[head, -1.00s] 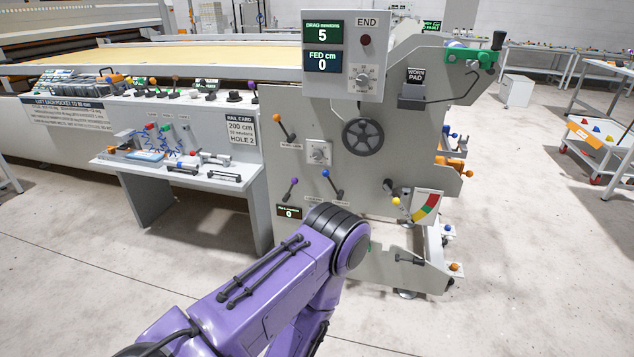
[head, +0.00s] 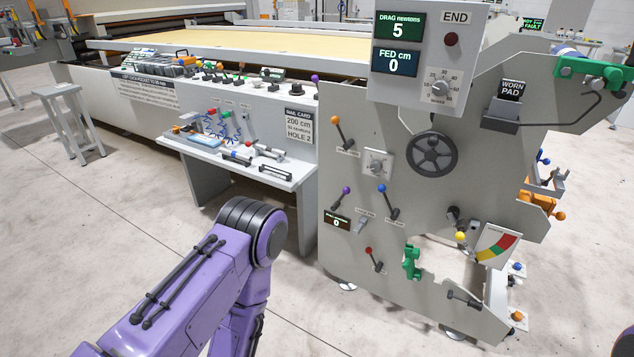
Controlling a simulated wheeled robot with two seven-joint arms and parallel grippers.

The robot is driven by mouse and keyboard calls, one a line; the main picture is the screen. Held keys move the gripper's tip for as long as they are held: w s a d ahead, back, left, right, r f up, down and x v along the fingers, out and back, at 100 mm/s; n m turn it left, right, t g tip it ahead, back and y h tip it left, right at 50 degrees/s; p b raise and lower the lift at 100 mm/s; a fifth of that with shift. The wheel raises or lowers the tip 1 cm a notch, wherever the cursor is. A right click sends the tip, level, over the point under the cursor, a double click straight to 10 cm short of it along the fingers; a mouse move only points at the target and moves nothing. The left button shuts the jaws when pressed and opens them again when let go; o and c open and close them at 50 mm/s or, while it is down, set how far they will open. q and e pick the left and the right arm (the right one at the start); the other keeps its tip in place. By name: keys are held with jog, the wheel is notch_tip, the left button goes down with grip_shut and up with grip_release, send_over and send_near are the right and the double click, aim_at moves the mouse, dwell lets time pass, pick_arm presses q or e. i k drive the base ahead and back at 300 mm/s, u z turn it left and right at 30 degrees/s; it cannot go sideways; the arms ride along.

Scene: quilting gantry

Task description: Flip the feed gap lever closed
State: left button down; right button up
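The grey machine end panel (head: 400,150) carries several levers, and their small labels are too blurred to tell which is the feed gap lever. An orange-knobbed lever (head: 342,132) tilts up to the left. A purple-knobbed lever (head: 341,197) tilts up to the right. A blue-knobbed lever (head: 387,201) and a red-knobbed lever (head: 373,260) tilt up to the left. A yellow-knobbed lever (head: 459,230) sits beside a coloured gauge (head: 496,244). My purple left arm is in front, lower left, apart from the levers in the picture. Neither gripper shows.
A black handwheel (head: 432,154), a dial (head: 376,162) and a green handle (head: 411,262) are on the same panel. Displays (head: 397,43) read drag 5 and fed 0. A side shelf (head: 240,162) holds tools. A grey stool (head: 70,120) stands left on open floor.

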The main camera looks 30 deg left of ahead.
aim_at(382, 188)
jog(key=u, duration=0.3)
jog(key=i, duration=1.2)
jog(key=z, duration=0.4)
